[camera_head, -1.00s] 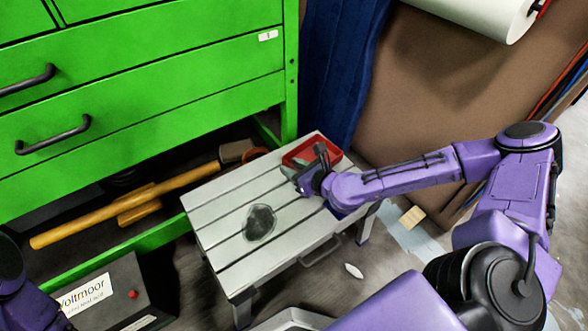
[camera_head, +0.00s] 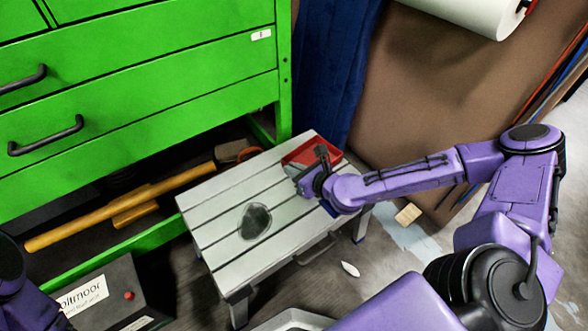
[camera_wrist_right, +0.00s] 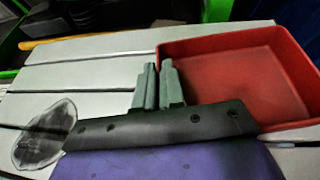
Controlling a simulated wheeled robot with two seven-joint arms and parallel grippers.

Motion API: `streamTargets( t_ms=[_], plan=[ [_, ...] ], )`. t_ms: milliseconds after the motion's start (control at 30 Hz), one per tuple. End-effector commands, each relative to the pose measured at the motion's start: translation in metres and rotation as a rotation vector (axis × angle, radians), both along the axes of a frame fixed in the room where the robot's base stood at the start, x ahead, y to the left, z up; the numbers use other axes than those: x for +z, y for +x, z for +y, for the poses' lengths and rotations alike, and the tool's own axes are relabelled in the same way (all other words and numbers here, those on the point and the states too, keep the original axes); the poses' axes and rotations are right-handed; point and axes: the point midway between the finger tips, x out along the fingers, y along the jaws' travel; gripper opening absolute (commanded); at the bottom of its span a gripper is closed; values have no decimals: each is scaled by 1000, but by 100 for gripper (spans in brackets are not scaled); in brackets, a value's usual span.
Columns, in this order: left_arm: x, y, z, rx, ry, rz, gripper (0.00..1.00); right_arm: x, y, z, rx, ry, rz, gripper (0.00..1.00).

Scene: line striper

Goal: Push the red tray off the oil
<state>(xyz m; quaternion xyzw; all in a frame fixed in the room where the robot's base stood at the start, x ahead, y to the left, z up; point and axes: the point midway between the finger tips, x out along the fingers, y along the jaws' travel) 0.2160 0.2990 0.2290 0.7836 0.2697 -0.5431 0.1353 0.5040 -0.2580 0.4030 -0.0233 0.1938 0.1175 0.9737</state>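The red tray (camera_head: 300,155) sits at the far right corner of the grey slatted step stool (camera_head: 205,207), partly hidden by my right gripper. A dark oil patch (camera_head: 255,221) lies on the stool top, left of the tray and apart from it. My right gripper (camera_head: 318,162) is low over the stool at the tray's near side. In the right wrist view its two fingers (camera_wrist_right: 158,84) are close together with nothing seen between them, beside the left wall of the empty tray (camera_wrist_right: 235,75). The oil patch (camera_wrist_right: 45,135) shows at lower left there. My left gripper is out of view.
A green drawer cabinet (camera_head: 150,85) stands behind and left, with a wooden-handled mallet (camera_head: 125,205) in its low opening. A dark box (camera_head: 115,295) stands at lower left. A wood block (camera_head: 408,214) and a white scrap (camera_head: 350,269) lie on the floor.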

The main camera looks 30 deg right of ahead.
Motion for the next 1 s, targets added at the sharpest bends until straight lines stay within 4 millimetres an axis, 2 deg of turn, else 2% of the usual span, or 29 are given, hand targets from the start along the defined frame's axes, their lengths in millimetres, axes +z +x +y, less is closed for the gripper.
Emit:
streamTargets(
  t_ms=[33,100,467,567,800,1000],
  plan=[
    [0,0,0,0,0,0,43,0,0,0,0,0,0,15],
    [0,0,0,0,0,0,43,0,0,0,0,0,0,38],
    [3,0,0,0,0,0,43,3,-4,-2,-3,1,1,38],
    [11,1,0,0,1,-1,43,11,-18,-6,-4,1,1,38],
    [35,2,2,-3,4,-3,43,34,-66,-18,-8,4,2,38],
    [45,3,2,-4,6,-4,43,41,-90,-23,-3,2,1,38]
  ],
)
